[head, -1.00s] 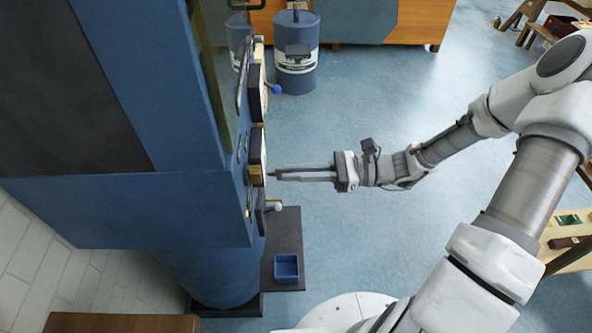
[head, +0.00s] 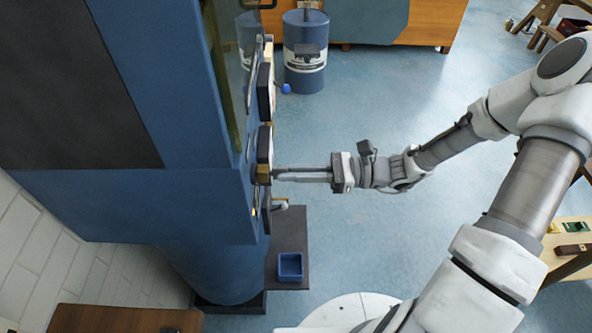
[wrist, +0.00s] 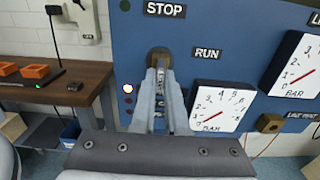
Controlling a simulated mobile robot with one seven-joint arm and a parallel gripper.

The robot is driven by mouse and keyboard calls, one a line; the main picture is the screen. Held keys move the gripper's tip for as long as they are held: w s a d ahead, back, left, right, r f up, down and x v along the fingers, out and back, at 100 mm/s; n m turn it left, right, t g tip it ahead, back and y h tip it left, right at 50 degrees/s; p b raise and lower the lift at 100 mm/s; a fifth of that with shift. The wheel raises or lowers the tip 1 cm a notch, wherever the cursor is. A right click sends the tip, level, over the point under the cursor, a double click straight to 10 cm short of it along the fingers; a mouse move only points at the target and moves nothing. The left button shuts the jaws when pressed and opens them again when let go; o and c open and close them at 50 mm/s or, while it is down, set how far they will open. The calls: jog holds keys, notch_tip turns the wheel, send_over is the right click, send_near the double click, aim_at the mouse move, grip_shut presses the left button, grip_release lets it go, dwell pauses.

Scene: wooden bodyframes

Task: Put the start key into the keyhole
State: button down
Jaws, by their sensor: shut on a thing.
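A blue machine panel fills the wrist view (wrist: 225,55), with STOP (wrist: 165,9) and RUN (wrist: 207,54) labels. Below STOP is a brass-brown keyhole block (wrist: 159,56), which also shows edge-on in the head view (head: 263,174). My gripper (wrist: 161,80) is shut on the start key (wrist: 161,71), a small grey piece mostly hidden between the fingers. The key points at the block, and its front end overlaps the block in the wrist view. I cannot tell whether its tip is inside the hole. In the head view my gripper (head: 277,174) is level, its fingertips close to the block.
Two white gauges (wrist: 217,107) sit right of the keyhole; another brass block (wrist: 270,123) is by the LINE PORT label. A lit round lamp (wrist: 128,88) is at left. A blue bin (head: 290,266) stands below the panel.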

jog(key=shift+a, duration=0.35)
jog(key=c, duration=0.8)
grip_release()
jog(key=shift+c, duration=0.2)
jog(key=d+b, duration=0.1)
jog(key=d, duration=1.6)
jog(key=shift+s+d+b, duration=0.2)
jog(key=shift+s+b, duration=0.1)
jog(key=shift+b, duration=0.05)
